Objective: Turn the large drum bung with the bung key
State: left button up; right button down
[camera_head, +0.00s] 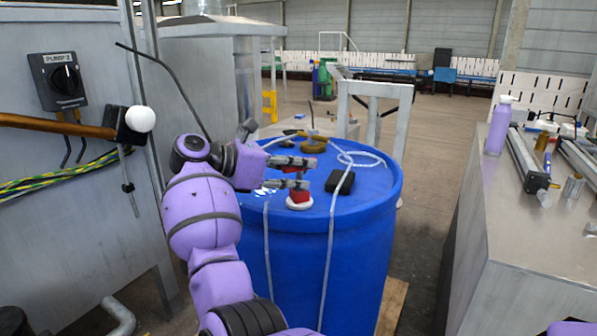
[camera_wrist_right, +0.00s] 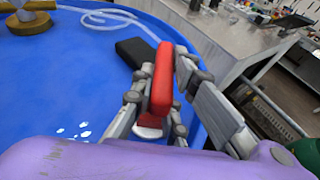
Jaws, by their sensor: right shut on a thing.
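The blue drum (camera_head: 365,225) stands upright in the middle of the head view. On its top is a white round bung (camera_head: 299,203), with the red bung key (camera_head: 300,195) standing at it. My right gripper (camera_head: 301,172) is shut on the red key above the bung. In the right wrist view the red key (camera_wrist_right: 162,82) stands between the fingers, and part of the white bung (camera_wrist_right: 149,131) shows below it. The fingers hide part of the key, so I cannot tell how fully it sits in the bung. My left gripper is not in view.
A black block (camera_head: 339,182), a brass-coloured fitting (camera_head: 313,144) and a clear hose (camera_head: 362,158) lie on the drum top. A metal bench (camera_head: 545,225) with a purple bottle (camera_head: 498,125) stands right. A grey cabinet (camera_head: 60,240) with a pump switch stands left.

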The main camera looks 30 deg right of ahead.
jog(key=m+g+b, duration=0.1)
jog(key=b, duration=0.1)
jog(key=m+g+b, duration=0.1)
jog(key=b, duration=0.2)
jog(key=shift+f+g+y, duration=0.25)
jog(key=shift+g+y, duration=0.05)
jog(key=shift+g, duration=0.1)
jog(key=m+g+b, duration=0.1)
jog(key=b, duration=0.1)
jog(key=shift+r+b, duration=0.1)
jog(key=shift+b, duration=0.3)
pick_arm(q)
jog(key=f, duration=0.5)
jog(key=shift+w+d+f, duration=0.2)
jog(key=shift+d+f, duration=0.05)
pick_arm(e)
jog(key=shift+r, duration=0.15)
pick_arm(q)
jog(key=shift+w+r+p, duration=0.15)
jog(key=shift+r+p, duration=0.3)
pick_arm(e)
jog(key=shift+r, duration=0.1)
jog(key=shift+r, duration=0.15)
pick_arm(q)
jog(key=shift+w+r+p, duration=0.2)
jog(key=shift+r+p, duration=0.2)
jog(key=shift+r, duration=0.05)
pick_arm(e)
jog(key=shift+r, duration=2.05)
